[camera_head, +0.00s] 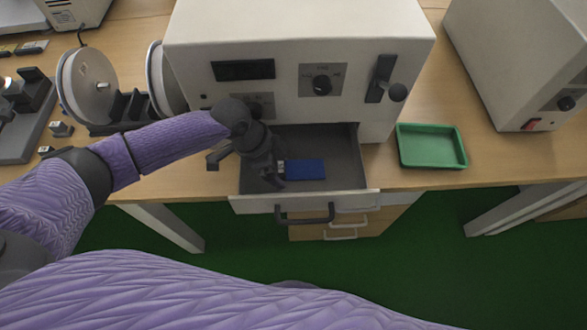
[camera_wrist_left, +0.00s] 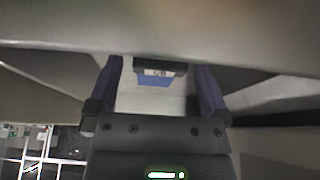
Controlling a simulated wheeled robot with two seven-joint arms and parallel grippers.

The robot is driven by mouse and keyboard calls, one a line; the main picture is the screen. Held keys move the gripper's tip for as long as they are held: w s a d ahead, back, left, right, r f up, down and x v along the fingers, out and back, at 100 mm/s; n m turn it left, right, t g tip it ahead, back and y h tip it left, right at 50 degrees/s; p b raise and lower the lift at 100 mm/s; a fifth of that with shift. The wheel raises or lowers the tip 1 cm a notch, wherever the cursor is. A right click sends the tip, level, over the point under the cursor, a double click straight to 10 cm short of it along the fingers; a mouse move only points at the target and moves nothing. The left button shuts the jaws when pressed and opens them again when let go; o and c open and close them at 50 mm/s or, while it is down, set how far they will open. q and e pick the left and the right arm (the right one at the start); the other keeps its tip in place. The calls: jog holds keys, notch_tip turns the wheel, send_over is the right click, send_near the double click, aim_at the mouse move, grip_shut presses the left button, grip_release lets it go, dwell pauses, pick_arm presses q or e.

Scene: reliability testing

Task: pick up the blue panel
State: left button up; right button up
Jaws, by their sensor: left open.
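The blue panel (camera_head: 308,170) lies flat in the open dark drawer (camera_head: 345,145) of the white machine (camera_head: 300,35). A light connector piece shows at its left end. My left gripper (camera_head: 272,176) is inside the drawer area, right at the panel's left end. In the left wrist view, the two fingers of my left gripper (camera_wrist_left: 160,88) are apart, and the blue panel (camera_wrist_left: 153,80) with a dark labelled end shows between them. Whether the fingers touch it cannot be told. My right gripper is not in view.
A green tray (camera_head: 432,147) sits on the table right of the machine. Another white machine (camera_head: 520,60) stands at far right. Spools (camera_head: 90,85) and dark fixtures are at left. The drawer front (camera_head: 300,202) with its handle juts past the table edge.

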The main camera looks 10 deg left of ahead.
pick_arm(q)
jog(key=shift+c, duration=0.9)
jog(key=c, duration=0.7)
jog(key=shift+c, duration=1.4)
jog(key=shift+r, duration=0.15)
notch_tip(320, 180, up, 18)
jog(key=p, duration=0.6)
jog(key=shift+p, duration=0.4)
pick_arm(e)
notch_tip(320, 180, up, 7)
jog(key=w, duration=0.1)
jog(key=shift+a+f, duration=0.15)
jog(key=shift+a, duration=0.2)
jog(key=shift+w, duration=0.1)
